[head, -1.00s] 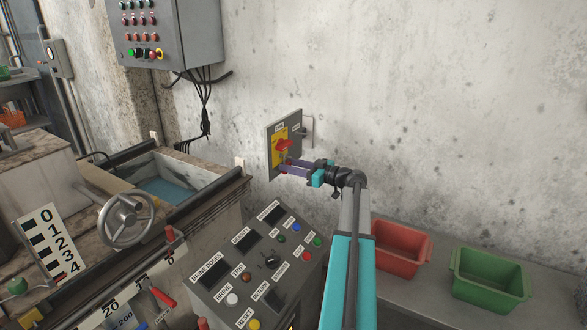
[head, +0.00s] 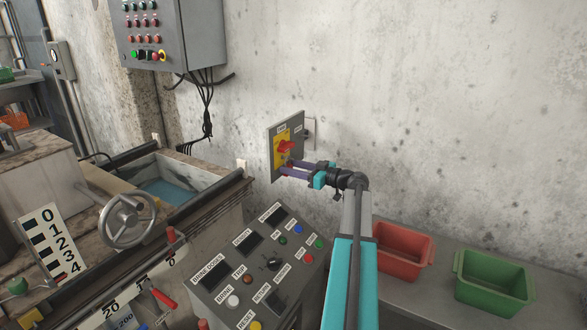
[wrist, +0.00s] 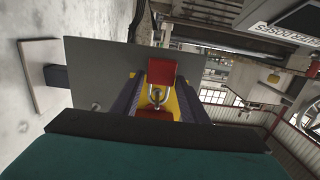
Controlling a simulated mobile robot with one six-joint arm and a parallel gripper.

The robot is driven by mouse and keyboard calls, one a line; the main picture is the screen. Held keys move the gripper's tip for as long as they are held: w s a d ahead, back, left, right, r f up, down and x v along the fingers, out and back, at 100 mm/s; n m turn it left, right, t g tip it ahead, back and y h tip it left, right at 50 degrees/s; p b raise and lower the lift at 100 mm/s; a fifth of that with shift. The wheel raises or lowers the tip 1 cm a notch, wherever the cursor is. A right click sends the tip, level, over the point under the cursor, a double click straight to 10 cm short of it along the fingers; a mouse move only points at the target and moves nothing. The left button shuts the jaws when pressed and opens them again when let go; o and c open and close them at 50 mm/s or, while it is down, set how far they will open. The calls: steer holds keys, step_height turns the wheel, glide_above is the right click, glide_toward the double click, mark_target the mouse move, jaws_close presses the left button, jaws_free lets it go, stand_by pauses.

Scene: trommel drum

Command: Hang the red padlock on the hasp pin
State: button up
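The red padlock (wrist: 162,71) is between the two fingertips of my gripper (wrist: 161,80) in the wrist view, with a finger against each side of its body. Its silver shackle (wrist: 157,95) points toward the yellow plate and red handle (wrist: 154,114). The hasp pin is not clearly distinguishable, and I cannot tell whether the shackle is around it. In the head view my gripper (head: 284,168) is at the lower part of the grey wall panel (head: 297,127), just below the red handle (head: 286,146). The padlock is mostly hidden there by the fingers.
A control console (head: 250,290) with buttons stands below my arm. A red bin (head: 402,265) and a green bin (head: 493,294) sit on a grey bench at right. A handwheel (head: 129,219) and a water trough (head: 165,190) are at left. The wall to the right is bare.

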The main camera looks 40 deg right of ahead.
steer(key=shift+o, duration=1.3)
steer(key=p+v, duration=0.1)
steer(key=v, duration=1.2)
steer(key=shift+s+p, duration=0.4)
steer(key=shift+d+f, duration=0.1)
